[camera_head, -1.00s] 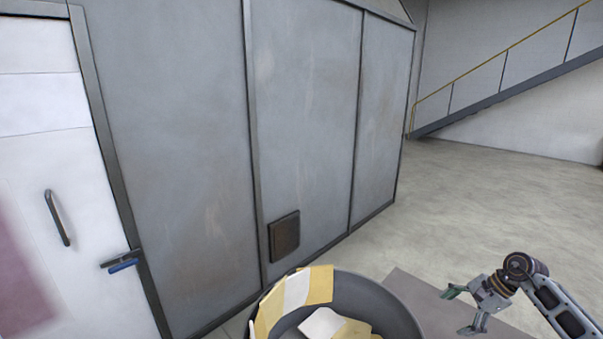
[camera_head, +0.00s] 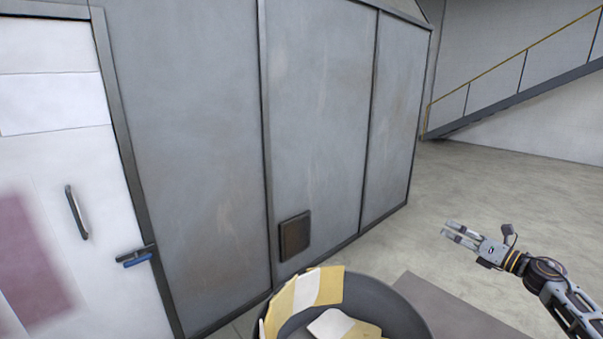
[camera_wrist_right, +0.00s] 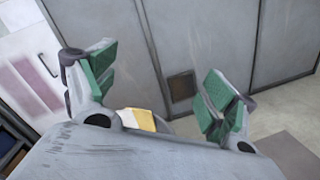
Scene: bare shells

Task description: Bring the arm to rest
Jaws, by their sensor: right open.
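My right gripper (camera_head: 458,235) is at the lower right of the head view, held in the air over the floor. Its arm comes in from the lower right corner and its fingers point left. In the right wrist view its two green-padded fingers (camera_wrist_right: 160,90) stand wide apart with nothing between them. The gripper is apart from the round dark bin to its left. My left gripper is in neither view.
The dark round bin (camera_head: 405,307) holds yellow and white pieces (camera_head: 317,289). A grey panelled wall (camera_head: 200,150) with a small vent (camera_head: 295,235) stands behind it. A white door (camera_head: 50,180) is at left, a staircase (camera_head: 520,90) at back right. Open floor (camera_head: 500,180) lies right of the wall.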

